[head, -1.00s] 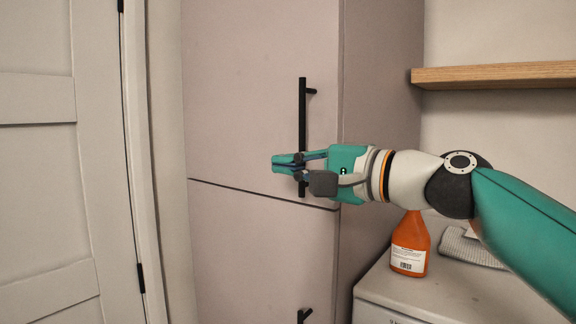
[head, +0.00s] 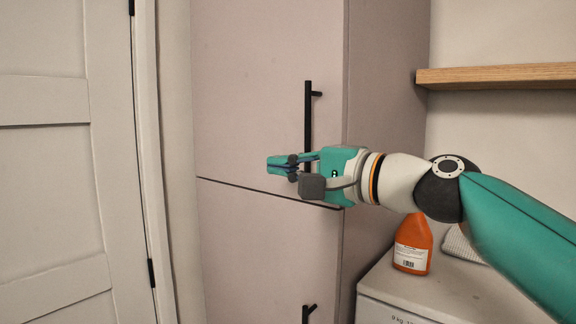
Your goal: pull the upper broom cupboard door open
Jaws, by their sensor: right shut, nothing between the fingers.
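The upper broom cupboard door (head: 250,90) is a flat pinkish-grey panel, and it looks closed, flush above the lower door (head: 255,245). Its long black vertical bar handle (head: 308,115) is near the door's right edge. My right gripper (head: 278,163) comes in from the right, pointing left, in front of the handle's lower end and hiding it. Its fingers are shut with nothing between them; whether they touch the handle I cannot tell. My left gripper is not in view.
The lower door has its own black handle (head: 308,314). An orange bottle (head: 412,245) and a grey cloth (head: 460,246) are on the white appliance (head: 385,290) at the right. A wooden shelf (head: 500,76) is above. A white panelled door (head: 60,190) is at the left.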

